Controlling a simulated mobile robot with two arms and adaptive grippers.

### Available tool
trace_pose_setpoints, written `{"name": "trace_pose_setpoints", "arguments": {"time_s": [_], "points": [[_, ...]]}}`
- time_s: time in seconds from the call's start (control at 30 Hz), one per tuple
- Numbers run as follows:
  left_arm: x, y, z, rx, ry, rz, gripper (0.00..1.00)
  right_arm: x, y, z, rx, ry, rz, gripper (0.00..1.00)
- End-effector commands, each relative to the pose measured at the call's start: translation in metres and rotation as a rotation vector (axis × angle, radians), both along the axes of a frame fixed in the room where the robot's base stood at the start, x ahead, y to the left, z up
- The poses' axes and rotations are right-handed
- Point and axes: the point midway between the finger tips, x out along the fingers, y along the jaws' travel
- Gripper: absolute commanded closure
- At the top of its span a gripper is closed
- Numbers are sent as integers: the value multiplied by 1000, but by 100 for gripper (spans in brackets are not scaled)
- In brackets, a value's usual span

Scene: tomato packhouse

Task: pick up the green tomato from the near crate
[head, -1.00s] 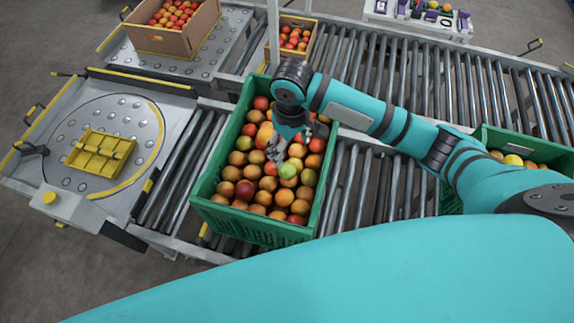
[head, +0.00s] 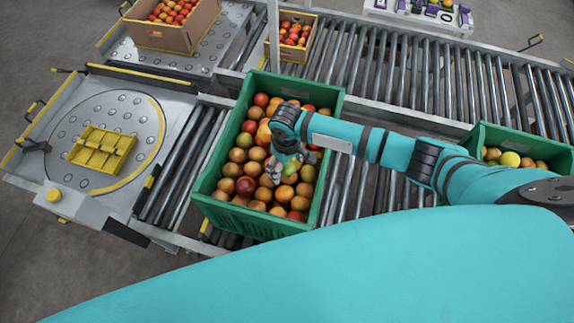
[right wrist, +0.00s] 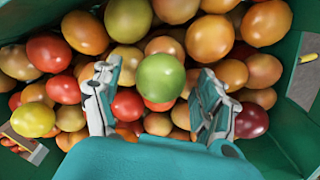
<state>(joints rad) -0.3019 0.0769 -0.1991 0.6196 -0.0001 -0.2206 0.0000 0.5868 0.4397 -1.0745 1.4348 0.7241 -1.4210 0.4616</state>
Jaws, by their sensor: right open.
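The near crate (head: 331,149) is a green crate full of mostly orange and red tomatoes, standing on the roller conveyor. The green tomato (right wrist: 161,78) lies on top of the others, in the middle of the right wrist view. In the head view the green tomato (head: 291,168) is partly hidden by my right gripper (head: 282,166). In the right wrist view my right gripper (right wrist: 159,88) is open and empty, with one finger on each side of the green tomato. Gaps show between both fingers and it. My left gripper is not in view.
The crate walls rise around the fruit. A second green crate (head: 478,137) with tomatoes stands to the right. A cardboard box (head: 172,38) and a smaller crate (head: 283,53) stand at the back. A yellow tray (head: 101,149) lies on the turntable at left.

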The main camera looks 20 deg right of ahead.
Motion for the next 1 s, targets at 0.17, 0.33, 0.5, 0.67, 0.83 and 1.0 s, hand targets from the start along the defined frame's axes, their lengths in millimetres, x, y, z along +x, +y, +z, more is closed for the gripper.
{"name": "trace_pose_setpoints", "arguments": {"time_s": [0.17, 0.33, 0.5, 0.67, 0.83, 1.0], "points": [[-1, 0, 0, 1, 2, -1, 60, 0, 0, 0, 0, 0, 0, 24], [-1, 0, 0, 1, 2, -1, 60, 0, 0, 0, 0, 0, 0, 46], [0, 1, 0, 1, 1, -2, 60, 0, 0, 0, 0, 0, 0, 68], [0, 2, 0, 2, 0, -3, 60, 0, 0, 0, 0, -1, 0, 69], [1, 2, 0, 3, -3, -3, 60, 1, 0, 5, 2, -2, -1, 69], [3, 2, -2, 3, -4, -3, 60, 2, 1, 33, 4, -5, 0, 69]]}}
